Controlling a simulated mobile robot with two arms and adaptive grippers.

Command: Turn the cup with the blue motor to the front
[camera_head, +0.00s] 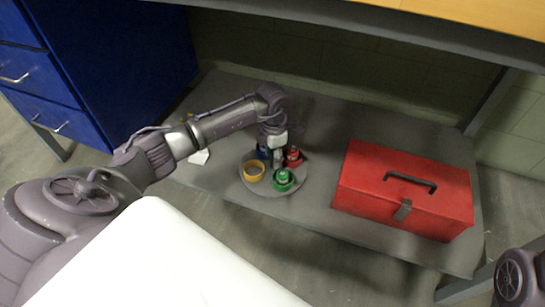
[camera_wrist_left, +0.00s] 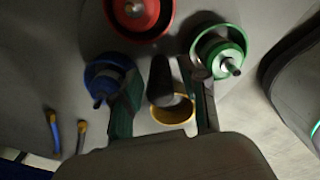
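A round grey turntable (camera_head: 262,187) on the low shelf carries a yellow cup (camera_head: 254,172) front left, a green cup (camera_head: 283,181) front right, a red cup (camera_head: 294,157) back right and a blue cup (camera_head: 262,153) back left, partly hidden by my gripper. In the left wrist view the blue cup (camera_wrist_left: 108,75) holds a blue motor. The yellow cup (camera_wrist_left: 172,110) looks empty. My left gripper (camera_head: 274,148) points down over the turntable's middle. Its fingers are apart, with a dark upright post (camera_wrist_left: 160,80) between them; I cannot tell if they touch it. My right gripper is out of view.
A red toolbox (camera_head: 404,190) stands right of the turntable. A blue drawer cabinet (camera_head: 100,60) is at the left, and a tabletop edge (camera_head: 400,28) overhangs the shelf (camera_head: 325,120). Small blue and yellow tools (camera_wrist_left: 68,132) lie left of the turntable.

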